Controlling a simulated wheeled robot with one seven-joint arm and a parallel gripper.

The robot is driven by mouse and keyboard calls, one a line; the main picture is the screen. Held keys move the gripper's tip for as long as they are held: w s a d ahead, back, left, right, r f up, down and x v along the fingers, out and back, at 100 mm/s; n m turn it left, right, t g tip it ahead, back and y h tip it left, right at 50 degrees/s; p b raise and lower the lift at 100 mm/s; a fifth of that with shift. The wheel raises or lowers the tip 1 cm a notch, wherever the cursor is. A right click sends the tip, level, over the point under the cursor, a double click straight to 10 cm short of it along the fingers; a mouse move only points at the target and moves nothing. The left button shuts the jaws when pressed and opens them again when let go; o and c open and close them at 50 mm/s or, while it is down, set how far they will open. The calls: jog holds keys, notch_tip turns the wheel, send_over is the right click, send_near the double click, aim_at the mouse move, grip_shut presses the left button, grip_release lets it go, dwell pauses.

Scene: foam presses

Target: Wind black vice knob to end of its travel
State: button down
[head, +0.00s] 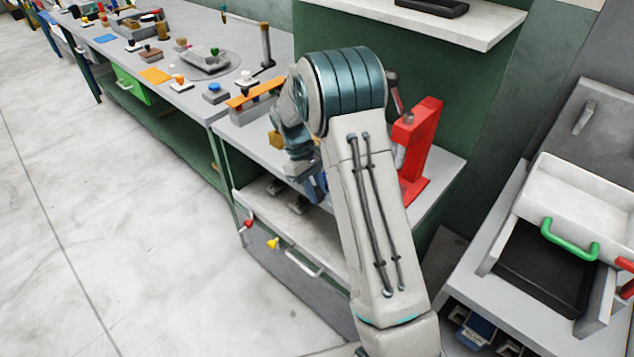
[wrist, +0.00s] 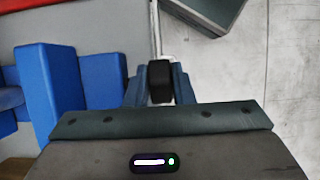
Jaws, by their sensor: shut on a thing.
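In the wrist view the black knob (wrist: 160,82) sits between the two fingers of my gripper (wrist: 154,85), which is shut on it. The knob's turning angle cannot be read. A blue vice (wrist: 50,85) with block-like parts stands left of the knob in the wrist view. In the head view a small blue part (head: 312,188) shows beside my arm, below the wrist. My arm hides the knob and most of the vice there.
A red press frame (head: 418,150) stands on the bench right of my arm. A bench on the left holds several small parts and an orange bar (head: 255,93). Below the work surface is a drawer with a pale handle (head: 305,262). The floor at left is clear.

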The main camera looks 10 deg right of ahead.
jog(key=shift+w+a+r+g+h+p, duration=0.1)
jog(key=shift+w+g+h+p, duration=0.05)
jog(key=shift+g+h+p, duration=0.3)
dwell(0.3)
jog(key=c, duration=1.5)
grip_release()
jog(key=b+v, duration=0.1)
jog(key=v, duration=1.2)
jog(key=shift+w+a+r, duration=0.1)
jog(key=shift+w+r, duration=0.15)
jog(key=shift+w, duration=0.05)
